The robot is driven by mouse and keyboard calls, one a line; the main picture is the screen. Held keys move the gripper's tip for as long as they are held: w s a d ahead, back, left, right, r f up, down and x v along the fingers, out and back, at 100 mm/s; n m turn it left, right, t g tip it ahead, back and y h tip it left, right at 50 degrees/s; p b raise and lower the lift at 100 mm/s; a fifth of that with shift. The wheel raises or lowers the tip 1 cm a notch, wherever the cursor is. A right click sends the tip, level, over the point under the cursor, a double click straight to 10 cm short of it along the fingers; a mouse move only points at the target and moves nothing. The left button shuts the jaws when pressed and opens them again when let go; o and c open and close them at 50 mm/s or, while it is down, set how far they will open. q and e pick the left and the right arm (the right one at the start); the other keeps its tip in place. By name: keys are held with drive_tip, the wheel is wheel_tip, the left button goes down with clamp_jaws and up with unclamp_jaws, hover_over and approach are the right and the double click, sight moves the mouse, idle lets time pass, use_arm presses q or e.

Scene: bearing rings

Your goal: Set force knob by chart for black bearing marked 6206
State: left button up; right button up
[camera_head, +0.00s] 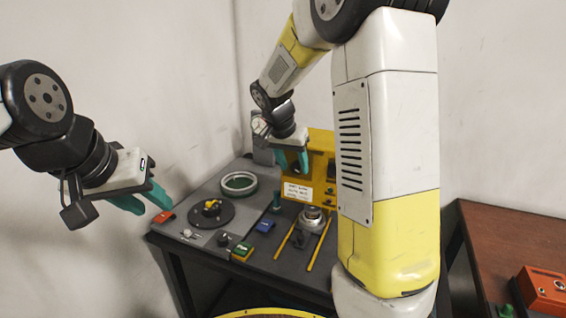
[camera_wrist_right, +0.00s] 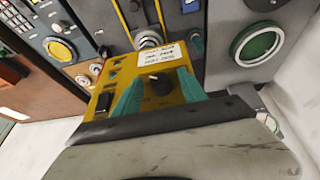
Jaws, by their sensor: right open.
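A yellow machine (camera_head: 320,150) stands at the back of the grey table and carries a white chart (camera_head: 298,192); its lettering is too small to read. In the right wrist view the chart (camera_wrist_right: 148,57) sits beside a dark round knob (camera_wrist_right: 160,83) on the yellow panel. My right gripper (camera_wrist_right: 160,95) is open, its teal fingers on either side of the knob; contact cannot be told. In the head view my right gripper (camera_head: 292,160) is in front of the machine. My left gripper (camera_head: 145,202) is open and empty above the table's left edge. I cannot identify the black bearing marked 6206.
A green-lined ring (camera_head: 238,183) and a black disc with a yellow part (camera_head: 212,212) are on the table's left. A silver round seat (camera_head: 312,217) lies between yellow rails. Small blue (camera_head: 265,226) and green-yellow (camera_head: 242,251) blocks are near the front. A brown table (camera_head: 515,240) stands right.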

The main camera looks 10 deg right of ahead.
clamp_jaws()
idle(0.3)
drive_tip(key=g+h, duration=0.1)
drive_tip(key=h, duration=0.1)
drive_tip(key=n+g+h, duration=0.1)
drive_tip(key=h, duration=0.1)
drive_tip(key=shift+w+a+f+g, duration=0.2)
drive_tip(key=shift+w+a+g, duration=0.1)
drive_tip(key=shift+a, duration=0.1)
drive_tip(key=g+h, duration=0.1)
drive_tip(key=n+h, duration=0.1)
drive_tip(key=h, duration=0.1)
drive_tip(key=g+h, duration=0.1)
drive_tip(key=h, duration=0.1)
drive_tip(key=shift+w+a+f+n+g, duration=0.1)
drive_tip(key=shift+a+f+n+g, duration=0.1)
drive_tip(key=shift+f+n+g, duration=0.15)
drive_tip(key=shift+h, duration=0.4)
unclamp_jaws()
